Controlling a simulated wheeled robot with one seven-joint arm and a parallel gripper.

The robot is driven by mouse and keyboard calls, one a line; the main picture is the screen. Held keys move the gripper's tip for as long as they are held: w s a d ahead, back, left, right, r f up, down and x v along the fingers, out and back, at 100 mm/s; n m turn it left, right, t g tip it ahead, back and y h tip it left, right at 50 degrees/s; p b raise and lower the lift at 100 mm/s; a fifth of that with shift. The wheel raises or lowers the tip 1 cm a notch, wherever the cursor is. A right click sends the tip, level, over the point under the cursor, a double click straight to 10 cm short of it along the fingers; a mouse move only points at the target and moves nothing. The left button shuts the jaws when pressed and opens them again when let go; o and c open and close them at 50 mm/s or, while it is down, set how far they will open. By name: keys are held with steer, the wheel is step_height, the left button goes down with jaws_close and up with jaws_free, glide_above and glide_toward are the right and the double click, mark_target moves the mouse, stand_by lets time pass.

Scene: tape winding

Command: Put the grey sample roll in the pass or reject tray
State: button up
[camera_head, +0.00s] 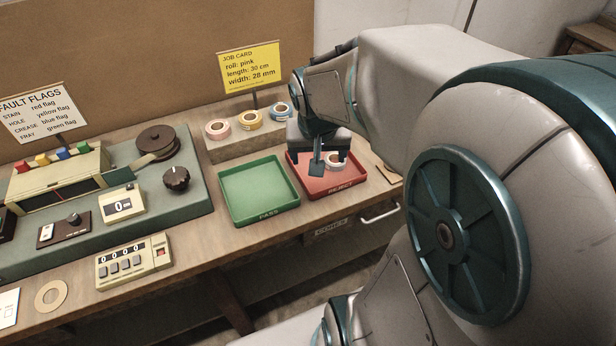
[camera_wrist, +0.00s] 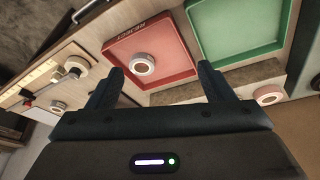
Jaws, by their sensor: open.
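The grey sample roll (camera_head: 334,161) lies flat inside the red REJECT tray (camera_head: 364,178). In the wrist view the roll (camera_wrist: 143,64) shows whole, on the floor of the red tray (camera_wrist: 181,62) and apart from its walls. My gripper (camera_head: 328,164) is over the red tray, with its fingers apart. In the wrist view my gripper (camera_wrist: 161,69) is open, and nothing is held between the fingers. In the head view a finger partly hides the roll. The green PASS tray (camera_head: 262,213) stands just left of the red one and is empty; it also shows in the wrist view (camera_wrist: 240,30).
Pink (camera_head: 218,129), yellow (camera_head: 250,120) and blue (camera_head: 279,111) rolls sit on a raised step behind the trays. A yellow job card (camera_head: 250,68) stands behind them. The winding machine (camera_head: 190,209) fills the left. A drawer handle (camera_head: 381,212) juts from the bench front.

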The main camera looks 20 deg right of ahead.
steer(key=s+a+n+y, duration=0.1)
steer(key=s+a+n, duration=0.3)
steer(key=s, duration=0.5)
steer(key=a, duration=0.2)
steer(key=shift+a+r+g+y, duration=0.3)
steer(key=shift+a+r+y, duration=0.1)
